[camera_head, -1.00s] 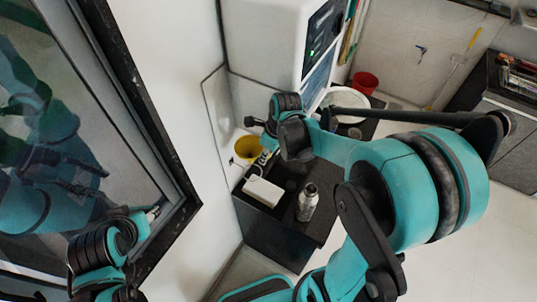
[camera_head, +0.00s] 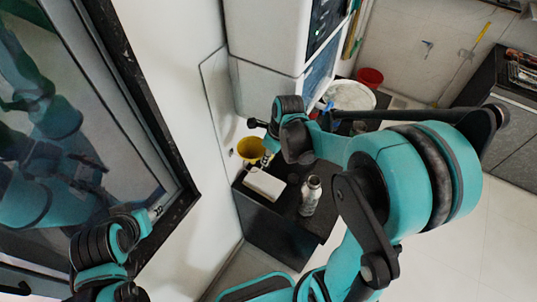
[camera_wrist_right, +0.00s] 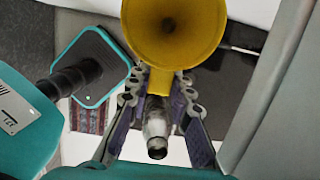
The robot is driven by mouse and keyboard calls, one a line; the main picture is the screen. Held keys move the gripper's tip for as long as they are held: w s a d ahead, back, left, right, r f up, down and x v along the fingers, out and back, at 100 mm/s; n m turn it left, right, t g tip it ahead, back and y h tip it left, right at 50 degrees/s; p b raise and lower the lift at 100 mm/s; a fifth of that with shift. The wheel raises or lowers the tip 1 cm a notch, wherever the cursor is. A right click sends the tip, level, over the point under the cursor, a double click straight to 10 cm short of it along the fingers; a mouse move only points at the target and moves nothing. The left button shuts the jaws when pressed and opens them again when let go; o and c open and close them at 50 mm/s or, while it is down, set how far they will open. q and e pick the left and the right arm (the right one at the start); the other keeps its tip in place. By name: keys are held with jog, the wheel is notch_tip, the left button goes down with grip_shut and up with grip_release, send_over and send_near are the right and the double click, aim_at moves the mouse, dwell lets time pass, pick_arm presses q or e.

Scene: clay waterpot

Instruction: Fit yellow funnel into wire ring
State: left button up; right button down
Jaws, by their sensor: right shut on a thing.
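The yellow funnel (camera_head: 249,147) is at the wall end of the dark counter in the head view, above the white box. My right gripper (camera_head: 268,158) is at its side, partly hidden behind my own wrist. In the right wrist view the funnel (camera_wrist_right: 172,30) has its wide mouth facing the camera, and the two fingers of my right gripper (camera_wrist_right: 161,82) are shut on its lower edge. I cannot make out the wire ring in either view. My left arm is at the lower left; its gripper (camera_head: 156,212) barely shows by the dark window frame.
A white box (camera_head: 264,184) and a silver bottle (camera_head: 311,195) stand on the dark counter (camera_head: 284,219) below the funnel. A tall white machine (camera_head: 268,70) rises behind. A white basin (camera_head: 350,95) and a red bucket (camera_head: 370,77) are farther back. Open floor lies to the right.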

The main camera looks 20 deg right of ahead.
jog(key=b+x, duration=0.3)
jog(key=s+b+x, duration=0.1)
jog(key=x, duration=0.1)
jog(key=shift+d+f, duration=0.3)
jog(key=shift+d, duration=0.05)
jog(key=c, duration=1.3)
grip_release()
jog(key=shift+r, duration=0.1)
jog(key=v, duration=1.1)
jog(key=shift+r, duration=0.4)
